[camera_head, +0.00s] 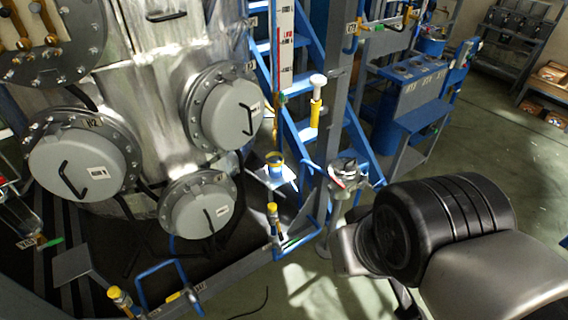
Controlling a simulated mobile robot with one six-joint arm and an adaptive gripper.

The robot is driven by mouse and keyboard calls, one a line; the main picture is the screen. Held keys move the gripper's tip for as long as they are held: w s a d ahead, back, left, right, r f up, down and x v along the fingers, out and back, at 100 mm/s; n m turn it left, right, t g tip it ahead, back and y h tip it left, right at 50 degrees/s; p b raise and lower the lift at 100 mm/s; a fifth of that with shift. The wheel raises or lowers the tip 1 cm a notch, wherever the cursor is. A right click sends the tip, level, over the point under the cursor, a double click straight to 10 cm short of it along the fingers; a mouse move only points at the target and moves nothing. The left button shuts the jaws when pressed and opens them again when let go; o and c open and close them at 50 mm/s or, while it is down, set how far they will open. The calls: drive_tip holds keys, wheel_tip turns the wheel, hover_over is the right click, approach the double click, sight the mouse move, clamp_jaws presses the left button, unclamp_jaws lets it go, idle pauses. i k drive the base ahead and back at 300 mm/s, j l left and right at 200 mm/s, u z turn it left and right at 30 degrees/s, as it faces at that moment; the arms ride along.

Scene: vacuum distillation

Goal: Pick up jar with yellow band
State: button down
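A small blue jar with a yellow band (275,164) around its top stands on a small pale shelf (289,182) left of the blue post, near the middle of the view. It looks upright, and nothing touches it from my arm. My arm comes in from the lower right, and its near end is well to the right of and below the jar. A dark part under the arm may belong to my gripper. Its fingers are hidden, and I cannot tell whether they are open or shut.
A large metal vessel (155,110) with round grey hatches fills the left. Blue stairs (303,130) rise behind the jar. A silver fitting (345,172) on a stand lies between the jar and my arm. Yellow-topped valves (272,212) and blue rails stand below.

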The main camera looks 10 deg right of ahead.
sight(275, 159)
drive_tip(key=z, duration=3.95)
drive_tip(key=u, duration=3.85)
drive_tip(key=i+l+u, duration=0.2)
drive_tip(key=i+u, duration=0.25)
drive_tip(key=i+l+u, duration=0.25)
drive_tip(key=u, duration=0.15)
